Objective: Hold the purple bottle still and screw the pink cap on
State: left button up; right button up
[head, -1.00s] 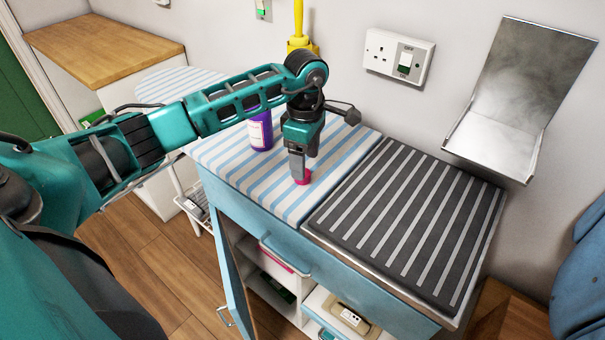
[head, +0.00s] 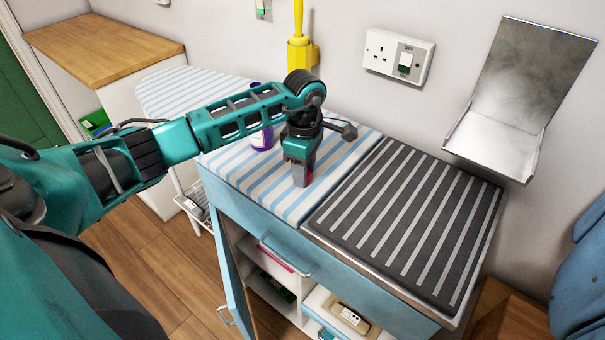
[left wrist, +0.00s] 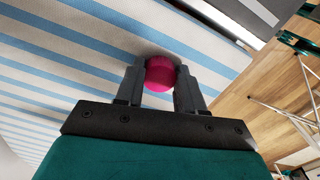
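The purple bottle (head: 262,133) stands upright on the blue-and-white striped cover, partly hidden behind my left forearm. Its label is pale. The pink cap (left wrist: 160,73) sits apart from the bottle, on the striped surface nearer the front edge. My left gripper (left wrist: 160,82) points down with one finger on each side of the cap, and the fingers look closed against it. In the head view the left gripper (head: 303,181) hides most of the cap, and only a sliver of pink shows between the fingers. My right gripper is in neither view.
The striped top (head: 240,182) is clear around the cap. A dark ribbed mat (head: 410,225) lies to the right. Below, a blue cabinet door (head: 228,275) hangs open.

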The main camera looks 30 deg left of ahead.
pick_arm(q)
jog(key=c, duration=0.4)
jog(key=shift+c, duration=0.2)
notch_tip(320, 180, up, 20)
jog(key=shift+p, duration=0.4)
